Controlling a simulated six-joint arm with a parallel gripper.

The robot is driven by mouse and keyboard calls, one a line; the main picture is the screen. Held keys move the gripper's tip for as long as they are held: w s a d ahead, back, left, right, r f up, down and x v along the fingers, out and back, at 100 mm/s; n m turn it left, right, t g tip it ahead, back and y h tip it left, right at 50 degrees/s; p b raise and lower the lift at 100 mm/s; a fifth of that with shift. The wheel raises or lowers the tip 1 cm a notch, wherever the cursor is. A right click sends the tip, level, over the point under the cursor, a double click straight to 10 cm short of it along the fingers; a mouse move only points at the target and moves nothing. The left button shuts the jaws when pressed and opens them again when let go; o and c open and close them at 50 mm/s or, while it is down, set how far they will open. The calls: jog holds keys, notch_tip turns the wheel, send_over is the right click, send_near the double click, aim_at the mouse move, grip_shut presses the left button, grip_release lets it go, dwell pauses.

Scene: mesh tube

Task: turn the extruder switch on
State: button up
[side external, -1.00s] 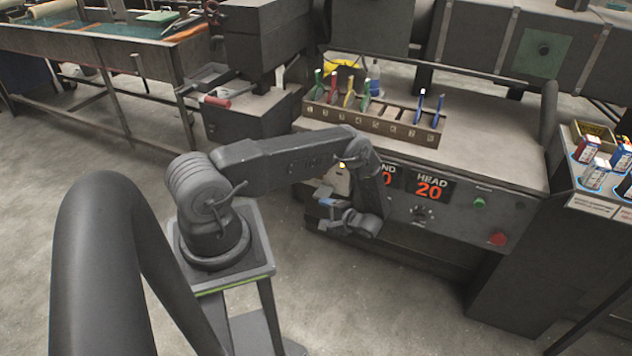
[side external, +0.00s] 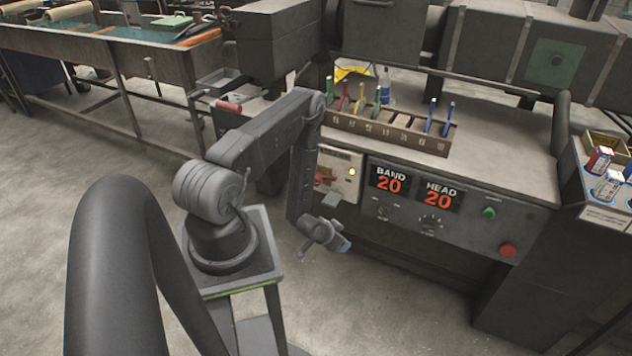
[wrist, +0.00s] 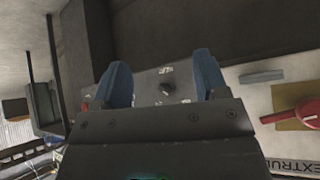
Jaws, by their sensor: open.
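The extruder switch (side external: 325,178) is a red rotary handle on a pale plate at the left end of the machine's front panel. In the wrist view the red switch (wrist: 297,112) shows at the right edge, on a tan square, with a partly cut-off label starting "EXTRU" beside it. My gripper (side external: 342,247) hangs below and slightly right of the switch in the side view, apart from it. In the wrist view my gripper (wrist: 162,78) shows two blue fingertips spread wide with nothing between them. The switch lies to the right of both fingers there.
A small yellow light (side external: 352,171) shows on the switch plate. Right of it are the BAND display (side external: 390,180) and HEAD display (side external: 438,194), both reading 20, several knobs, a green button (side external: 489,212) and a red button (side external: 508,250). A tool rack (side external: 390,130) stands on the tabletop above.

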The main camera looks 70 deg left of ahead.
jog(key=s+a+r+y, duration=0.7)
jog(key=a+r+y, duration=0.2)
jog(key=r, duration=0.3)
jog(key=x, duration=1.3)
jog(key=shift+w+a, duration=0.2)
jog(key=shift+a, duration=0.05)
jog(key=shift+c, duration=0.4)
jog(key=c, duration=0.8)
jog(key=shift+m+y, duration=0.8)
jog(key=shift+m, duration=0.2)
jog(key=shift+c, duration=0.2)
jog(key=o, duration=0.9)
